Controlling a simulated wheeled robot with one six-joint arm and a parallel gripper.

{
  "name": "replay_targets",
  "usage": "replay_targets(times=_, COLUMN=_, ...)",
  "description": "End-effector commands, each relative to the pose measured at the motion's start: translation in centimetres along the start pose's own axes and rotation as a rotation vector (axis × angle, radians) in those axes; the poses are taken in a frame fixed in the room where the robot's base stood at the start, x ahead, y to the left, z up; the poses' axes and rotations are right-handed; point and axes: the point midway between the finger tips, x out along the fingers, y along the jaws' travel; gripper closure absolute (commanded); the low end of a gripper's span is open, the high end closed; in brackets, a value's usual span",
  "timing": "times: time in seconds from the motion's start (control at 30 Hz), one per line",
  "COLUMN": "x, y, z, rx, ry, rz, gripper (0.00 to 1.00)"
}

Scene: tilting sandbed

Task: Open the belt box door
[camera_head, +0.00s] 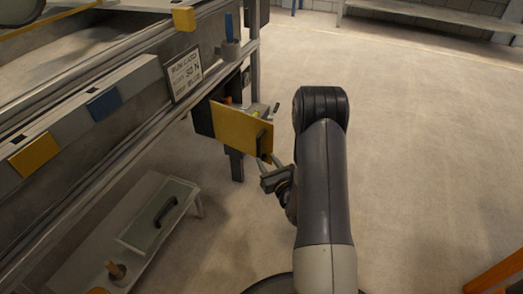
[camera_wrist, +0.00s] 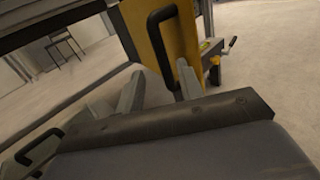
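The belt box door is a yellow panel (camera_head: 238,128) at the side of the sandbed frame, beside a dark box part (camera_head: 202,118). It also shows in the wrist view (camera_wrist: 138,22). Its black bar handle (camera_head: 262,142) is near the panel's right edge and shows large in the wrist view (camera_wrist: 157,45). I cannot tell whether the door is ajar. My gripper (camera_head: 267,166) is just in front of the handle, low on the door. In the wrist view its two fingers (camera_wrist: 160,82) are apart, with the handle's lower end between them, closer to the right finger. Contact is unclear.
A low white bench with a lidded panel (camera_head: 160,213) stands below the sandbed. A sign (camera_head: 186,73) hangs on the frame.

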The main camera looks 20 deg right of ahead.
Motion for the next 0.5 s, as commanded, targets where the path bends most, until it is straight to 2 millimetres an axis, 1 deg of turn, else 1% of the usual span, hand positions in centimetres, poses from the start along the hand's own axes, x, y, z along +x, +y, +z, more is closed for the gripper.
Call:
replay_targets(times=0.03, x=-0.9, y=-0.1, z=0.1, rx=0.003, ry=0.003, rz=-0.003, gripper=0.64)
replay_targets(times=0.1, x=-1.8, y=-0.1, z=0.1, rx=0.001, ry=0.002, rz=-0.001, gripper=0.64)
replay_targets(times=0.2, x=-2.7, y=0.0, z=0.0, rx=0.001, ry=0.001, rz=-0.001, gripper=0.64)
replay_targets(times=0.3, x=-3.0, y=0.0, z=0.0, rx=0.001, ry=0.000, rz=0.000, gripper=0.64)
replay_targets(times=0.5, x=-3.1, y=0.0, z=0.0, rx=0.000, ry=-0.001, rz=0.000, gripper=0.64)
